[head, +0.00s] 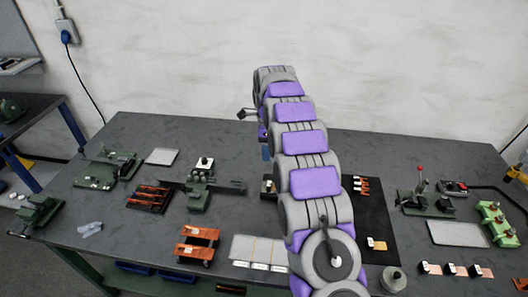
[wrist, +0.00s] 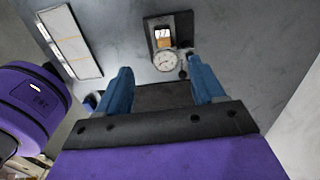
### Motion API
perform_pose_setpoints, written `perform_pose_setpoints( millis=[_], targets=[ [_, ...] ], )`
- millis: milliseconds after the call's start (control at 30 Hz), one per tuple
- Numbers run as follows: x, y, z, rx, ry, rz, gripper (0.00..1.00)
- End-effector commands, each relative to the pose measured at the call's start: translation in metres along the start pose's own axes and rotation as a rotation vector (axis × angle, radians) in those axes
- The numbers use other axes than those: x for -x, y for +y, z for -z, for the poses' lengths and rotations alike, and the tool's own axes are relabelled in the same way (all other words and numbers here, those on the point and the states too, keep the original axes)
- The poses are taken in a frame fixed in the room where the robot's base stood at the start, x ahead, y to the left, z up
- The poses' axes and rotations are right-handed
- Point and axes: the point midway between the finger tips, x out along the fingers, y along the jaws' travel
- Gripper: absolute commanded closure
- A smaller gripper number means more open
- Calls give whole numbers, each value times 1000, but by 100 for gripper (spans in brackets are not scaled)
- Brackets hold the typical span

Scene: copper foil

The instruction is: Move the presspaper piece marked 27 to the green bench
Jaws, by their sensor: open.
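Small tan and copper pieces with white labels (head: 455,270) lie in a row at the table's front right. Another labelled piece (head: 377,243) lies on the black mat. Their numbers are too small to read, so I cannot tell which is 27. Several green fixtures stand on the table, including one left of centre (head: 198,194) and one at the right (head: 497,222); I cannot tell which is the green bench. My gripper (wrist: 158,88) is open and empty, its blue fingers apart above the table. In the head view my arm hides most of it.
In the wrist view a dial gauge (wrist: 166,61) with a dark stand (wrist: 150,34) lies beyond the fingers. A white tray with strips (wrist: 70,42) is at left. An orange stand (head: 198,238) and a lever fixture (head: 420,200) are on the dark table (head: 120,215).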

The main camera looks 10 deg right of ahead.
Motion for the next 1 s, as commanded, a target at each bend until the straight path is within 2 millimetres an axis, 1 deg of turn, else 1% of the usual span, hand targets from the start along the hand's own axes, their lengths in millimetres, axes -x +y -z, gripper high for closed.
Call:
perform_pose_setpoints(
  millis=[100, 233, 367, 1000],
  targets=[
    [-6, -5, 0, -29, 0, 3, 32],
    [-14, -5, 0, -33, 1, 1, 32],
    [-32, -5, -1, -32, 0, 2, 32],
    [-147, -4, 0, -31, 1, -2, 32]
  ],
)
